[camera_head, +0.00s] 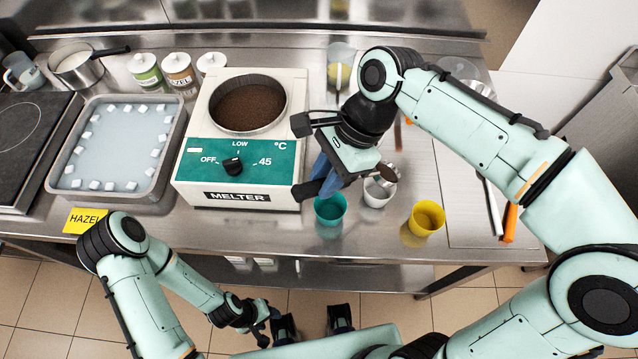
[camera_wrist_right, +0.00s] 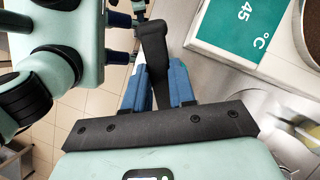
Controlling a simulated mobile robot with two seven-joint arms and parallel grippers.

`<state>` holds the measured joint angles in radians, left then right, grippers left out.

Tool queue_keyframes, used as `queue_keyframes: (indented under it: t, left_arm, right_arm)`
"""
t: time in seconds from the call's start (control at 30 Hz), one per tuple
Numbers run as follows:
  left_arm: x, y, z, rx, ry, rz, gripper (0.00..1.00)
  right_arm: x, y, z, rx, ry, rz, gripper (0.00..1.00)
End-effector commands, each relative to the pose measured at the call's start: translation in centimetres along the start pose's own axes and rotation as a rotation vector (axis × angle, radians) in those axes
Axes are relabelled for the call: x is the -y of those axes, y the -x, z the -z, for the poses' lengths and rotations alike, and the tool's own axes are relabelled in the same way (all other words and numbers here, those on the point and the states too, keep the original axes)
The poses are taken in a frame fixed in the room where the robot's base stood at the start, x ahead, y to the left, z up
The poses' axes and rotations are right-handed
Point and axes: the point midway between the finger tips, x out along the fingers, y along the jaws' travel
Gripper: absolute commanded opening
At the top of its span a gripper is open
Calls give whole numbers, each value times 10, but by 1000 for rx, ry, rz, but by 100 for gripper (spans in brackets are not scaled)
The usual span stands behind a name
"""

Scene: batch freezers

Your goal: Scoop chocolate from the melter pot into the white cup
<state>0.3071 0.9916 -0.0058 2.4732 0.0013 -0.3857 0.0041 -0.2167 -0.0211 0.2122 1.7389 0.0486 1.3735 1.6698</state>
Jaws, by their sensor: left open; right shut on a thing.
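The white cup (camera_head: 376,194) stands upright on the steel counter in the head view, between a teal cup and a yellow cup. My right gripper (camera_head: 327,172) is shut on the dark handle of a scoop, left of the white cup; its blue fingers clasp the handle (camera_wrist_right: 158,55) in the right wrist view. The scoop's bowl (camera_head: 387,173) is above the white cup's rim, with dark brown matter showing in it. The melter pot (camera_head: 277,122) holds brown chocolate (camera_head: 247,108). My left gripper (camera_head: 266,327) is open and empty, low in front of the counter.
The teal cup (camera_head: 330,213) stands just left of the white cup and the yellow cup (camera_head: 427,218) to its right. A metal tray (camera_head: 64,163) with white cubes lies left of the melter. Lidded jars (camera_head: 178,70) stand behind.

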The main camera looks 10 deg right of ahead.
Motion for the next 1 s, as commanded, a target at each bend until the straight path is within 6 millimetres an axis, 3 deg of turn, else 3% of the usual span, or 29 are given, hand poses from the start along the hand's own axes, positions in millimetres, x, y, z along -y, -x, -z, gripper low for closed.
queue_keyframes:
  t: [0.7,1.0]
  left_arm:
    - [-20,42,15,-25,-9,-9,49]
    - [-31,61,26,-41,-15,-14,49]
  right_arm:
    - [1,69,28,423,-3,4,0]
    - [2,90,50,598,-3,2,0]
